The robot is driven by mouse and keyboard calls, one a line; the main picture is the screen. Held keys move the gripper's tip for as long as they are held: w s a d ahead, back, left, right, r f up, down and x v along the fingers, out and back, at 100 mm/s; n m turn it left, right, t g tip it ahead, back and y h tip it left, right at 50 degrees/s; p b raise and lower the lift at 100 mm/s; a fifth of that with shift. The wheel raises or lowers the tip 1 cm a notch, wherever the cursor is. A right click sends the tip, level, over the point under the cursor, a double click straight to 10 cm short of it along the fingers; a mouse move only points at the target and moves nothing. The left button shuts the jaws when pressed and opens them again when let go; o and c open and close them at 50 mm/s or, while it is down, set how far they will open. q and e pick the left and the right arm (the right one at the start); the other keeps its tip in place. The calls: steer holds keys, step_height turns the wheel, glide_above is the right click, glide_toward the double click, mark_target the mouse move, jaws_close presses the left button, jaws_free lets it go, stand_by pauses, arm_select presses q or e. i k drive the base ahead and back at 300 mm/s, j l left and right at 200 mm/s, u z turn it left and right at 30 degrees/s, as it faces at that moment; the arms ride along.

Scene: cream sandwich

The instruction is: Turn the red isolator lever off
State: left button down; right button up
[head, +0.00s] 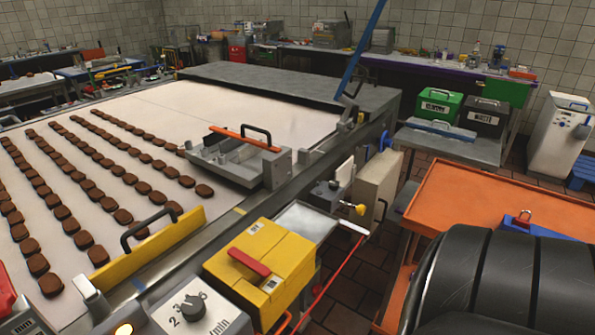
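The red isolator lever (249,262) is on the top of a yellow box (284,258) at the lower middle of the head view. The lever lies slantwise, running from upper left to lower right across the box top. Pale labels show on the box, too small to read. Neither of my grippers is in view, so I cannot see what they hold.
A grey dial box (198,311) stands left of the yellow box. Behind it is a yellow guard (150,248) with a black handle, beside a conveyor (262,112) with rows of brown biscuits. A thin red bar (330,283) and an orange cart (480,205) are to the right.

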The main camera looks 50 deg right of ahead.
mark_target(236, 254)
steer(key=z, duration=1.3)
